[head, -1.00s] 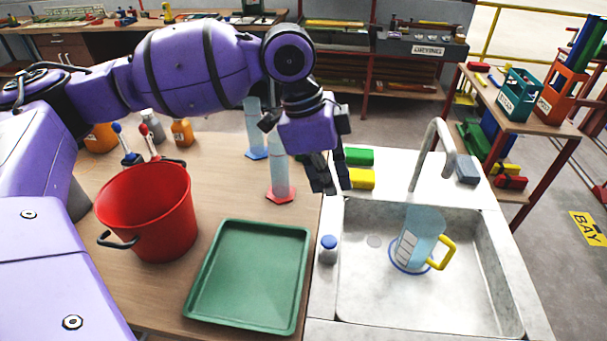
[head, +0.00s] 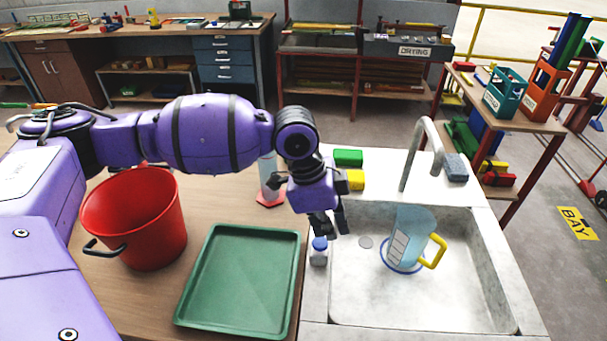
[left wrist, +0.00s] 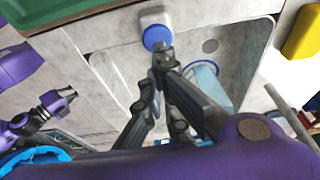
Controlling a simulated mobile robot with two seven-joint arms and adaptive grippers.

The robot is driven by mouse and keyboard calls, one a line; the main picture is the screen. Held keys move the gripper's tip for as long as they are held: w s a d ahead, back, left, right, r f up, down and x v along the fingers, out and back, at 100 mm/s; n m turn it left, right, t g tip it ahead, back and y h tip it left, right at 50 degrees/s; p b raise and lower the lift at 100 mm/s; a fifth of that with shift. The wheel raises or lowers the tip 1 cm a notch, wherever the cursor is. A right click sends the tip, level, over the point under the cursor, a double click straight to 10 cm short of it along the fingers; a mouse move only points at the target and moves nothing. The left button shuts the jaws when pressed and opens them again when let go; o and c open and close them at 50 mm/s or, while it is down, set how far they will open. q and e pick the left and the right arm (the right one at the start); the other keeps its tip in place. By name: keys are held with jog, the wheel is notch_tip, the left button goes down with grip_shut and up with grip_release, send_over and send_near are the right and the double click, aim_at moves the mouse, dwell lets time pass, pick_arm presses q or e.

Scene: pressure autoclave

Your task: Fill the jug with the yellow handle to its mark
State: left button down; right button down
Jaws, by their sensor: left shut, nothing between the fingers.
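The clear bluish jug (head: 412,228) with the yellow handle (head: 434,252) stands upright in the sink basin, on a blue ring mark. Scale marks show on its side; I see no clear water level in it. What seems to be my right gripper (left wrist: 58,99) shows small there.
A grey curved tap (head: 412,150) stands at the basin's back. Green (head: 348,157) and yellow (head: 355,180) blocks lie behind the gripper. A green tray (head: 242,280) and red bucket (head: 135,220) stand left. The basin floor around the jug is mostly clear.

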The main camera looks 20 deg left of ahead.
pick_arm(q)
jog(key=shift+f, duration=0.65)
jog(key=shift+f, duration=0.1)
